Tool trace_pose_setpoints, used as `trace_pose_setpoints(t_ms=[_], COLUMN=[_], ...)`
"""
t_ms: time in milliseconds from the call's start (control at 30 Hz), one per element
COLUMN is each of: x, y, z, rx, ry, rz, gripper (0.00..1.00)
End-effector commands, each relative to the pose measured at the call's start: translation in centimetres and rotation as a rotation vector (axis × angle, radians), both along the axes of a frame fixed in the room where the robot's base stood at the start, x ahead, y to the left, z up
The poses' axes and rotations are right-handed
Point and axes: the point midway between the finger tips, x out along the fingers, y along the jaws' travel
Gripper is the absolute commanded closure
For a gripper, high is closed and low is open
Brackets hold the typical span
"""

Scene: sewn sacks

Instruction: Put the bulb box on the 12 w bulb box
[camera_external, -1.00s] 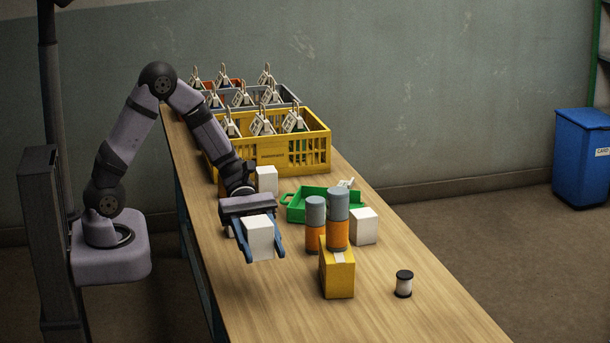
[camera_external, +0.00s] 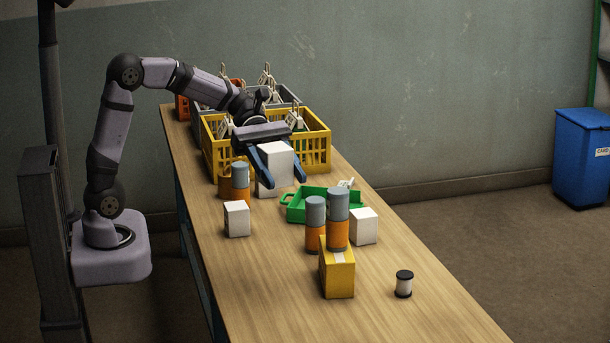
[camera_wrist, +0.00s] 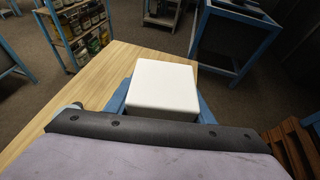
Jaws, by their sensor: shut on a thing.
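My gripper (camera_external: 284,179) is shut on a plain white box (camera_external: 277,162), one blue finger on each side. In the wrist view the held box (camera_wrist: 163,87) sits between the blue fingers. A second white box (camera_external: 267,188) stands on the table just below and behind the held one, partly hidden by it and a finger. Whether the two touch cannot be told. Two more white boxes stand on the table, one at the left (camera_external: 237,219) and one right of the cans (camera_external: 364,226). No print is readable, so I cannot tell which is the 12 w box.
A grey-and-orange can (camera_external: 240,180) stands close left of the gripper. A yellow crate (camera_external: 316,150) is behind it. A green tray (camera_external: 296,215) lies to the right. Two more cans and a yellow box (camera_external: 338,277) stand nearer, with a small spool (camera_external: 404,283).

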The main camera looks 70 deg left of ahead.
Motion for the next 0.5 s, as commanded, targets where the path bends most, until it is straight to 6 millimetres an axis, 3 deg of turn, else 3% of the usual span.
trace_pose_setpoints(t_ms=[267,500], x=[7.9,17.8], y=[3.8,10.0], z=[-0.7,-1.0], rx=[0.0,0.0], ry=[-0.002,-0.003], rz=[0.19,0.46], gripper=[0.75,0.75])
